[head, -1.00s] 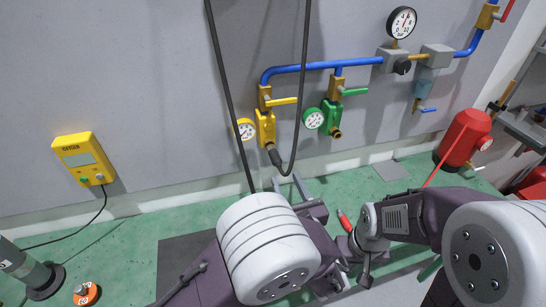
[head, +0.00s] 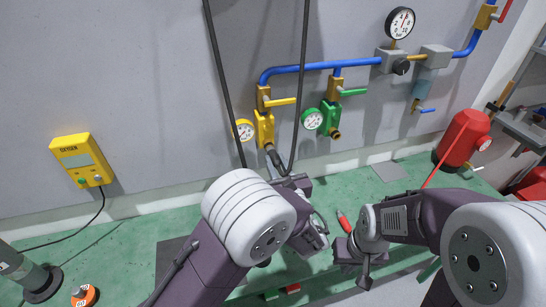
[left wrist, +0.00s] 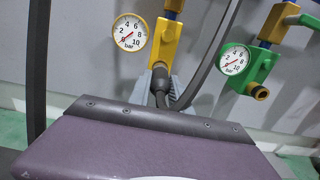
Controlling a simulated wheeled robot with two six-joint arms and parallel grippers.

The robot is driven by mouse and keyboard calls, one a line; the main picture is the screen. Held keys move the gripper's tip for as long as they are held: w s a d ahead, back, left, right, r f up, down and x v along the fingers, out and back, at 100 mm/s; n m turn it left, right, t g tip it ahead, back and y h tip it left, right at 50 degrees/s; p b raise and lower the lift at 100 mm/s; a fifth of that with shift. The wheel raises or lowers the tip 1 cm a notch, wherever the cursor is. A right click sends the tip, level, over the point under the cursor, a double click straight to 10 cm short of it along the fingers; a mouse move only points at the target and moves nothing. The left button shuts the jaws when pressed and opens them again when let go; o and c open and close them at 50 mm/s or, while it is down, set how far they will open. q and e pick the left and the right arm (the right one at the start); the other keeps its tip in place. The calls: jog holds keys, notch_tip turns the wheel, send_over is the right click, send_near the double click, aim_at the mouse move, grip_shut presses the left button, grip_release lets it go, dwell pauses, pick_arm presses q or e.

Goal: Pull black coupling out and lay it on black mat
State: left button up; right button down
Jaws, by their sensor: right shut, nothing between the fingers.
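The black coupling (head: 279,160) sits under the yellow valve block (head: 264,130), with a black hose joined to it. It also shows in the left wrist view (left wrist: 160,82). My left gripper (head: 277,173) is at the coupling, with one grey finger on each side of it in the left wrist view; whether they touch it is unclear. The black mat (head: 170,255) lies on the green surface at lower left, partly hidden by my left arm. My right gripper (head: 364,276) is shut and empty, low on the right, away from the coupling.
A green valve block (head: 331,118) with a gauge stands right of the yellow one. A second black hose hangs left of the yellow block. A yellow oxygen box (head: 82,160) is on the wall at left. A red cylinder (head: 462,138) stands at right.

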aim_at(278, 168)
pick_arm(q)
grip_shut()
jog(key=shift+s+d+f, duration=0.1)
jog(key=shift+s, duration=0.05)
jog(key=shift+s, duration=0.15)
jog(key=shift+v, duration=1.1)
jog(key=shift+s+d, duration=0.15)
jog(key=shift+s, duration=0.3)
jog(key=shift+v, duration=1.3)
